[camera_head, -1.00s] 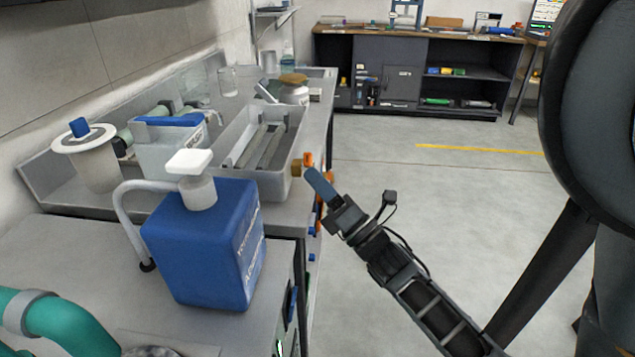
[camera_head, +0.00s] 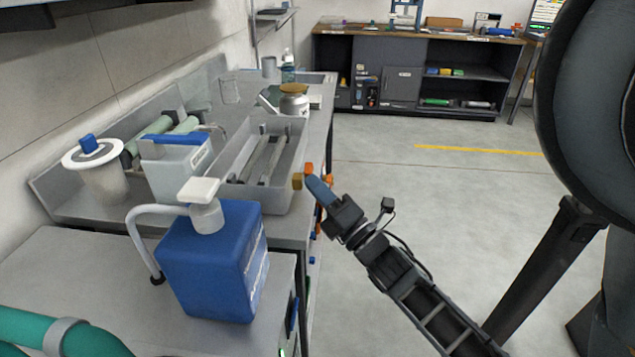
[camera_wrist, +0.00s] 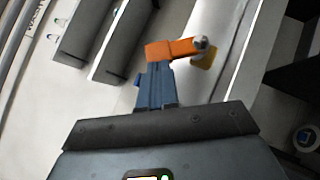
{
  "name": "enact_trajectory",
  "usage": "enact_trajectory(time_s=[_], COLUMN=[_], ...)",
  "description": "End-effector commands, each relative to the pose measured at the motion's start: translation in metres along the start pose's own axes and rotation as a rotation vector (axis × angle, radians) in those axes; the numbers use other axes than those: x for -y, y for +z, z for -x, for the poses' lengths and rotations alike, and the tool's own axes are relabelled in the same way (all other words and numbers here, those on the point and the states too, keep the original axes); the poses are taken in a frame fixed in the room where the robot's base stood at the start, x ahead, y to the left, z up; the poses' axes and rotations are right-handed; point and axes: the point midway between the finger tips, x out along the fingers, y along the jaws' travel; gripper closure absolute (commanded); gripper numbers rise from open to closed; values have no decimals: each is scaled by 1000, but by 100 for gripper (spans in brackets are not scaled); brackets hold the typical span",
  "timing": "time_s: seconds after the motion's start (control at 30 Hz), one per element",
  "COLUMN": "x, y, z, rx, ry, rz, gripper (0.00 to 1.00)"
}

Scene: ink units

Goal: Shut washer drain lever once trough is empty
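The grey trough (camera_head: 276,200) stands on the bench with long grey bars inside. I see no clear liquid in it, but its floor shows only in part. A brass valve (camera_head: 297,181) with an orange lever (camera_head: 308,168) sits at the trough's near right end. In the wrist view the orange lever (camera_wrist: 172,49) lies crosswise at my fingertips, with a silver pivot (camera_wrist: 201,42) at its right end. My gripper (camera_head: 312,182) has its blue fingers (camera_wrist: 157,80) close together. The fingertips meet or nearly meet the lever; exact contact is unclear.
A blue jug (camera_head: 215,265) with a white cap and hose stands on the near bench. A white box with a blue handle (camera_head: 178,165) and a white-lidded pot (camera_head: 95,160) are left of the trough.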

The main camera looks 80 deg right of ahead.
Motion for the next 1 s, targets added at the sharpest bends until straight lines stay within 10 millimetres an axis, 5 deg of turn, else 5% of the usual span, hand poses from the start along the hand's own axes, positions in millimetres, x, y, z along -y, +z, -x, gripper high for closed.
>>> enact_trajectory(time_s=[0.1,0.4,1.0], x=[-14,-17,-10], y=[8,16,16], z=[-8,-17,-21], rx=[-1,-3,0], ry=[-77,-247,-242], rz=[-75,-248,-242], gripper=[100,100,100])
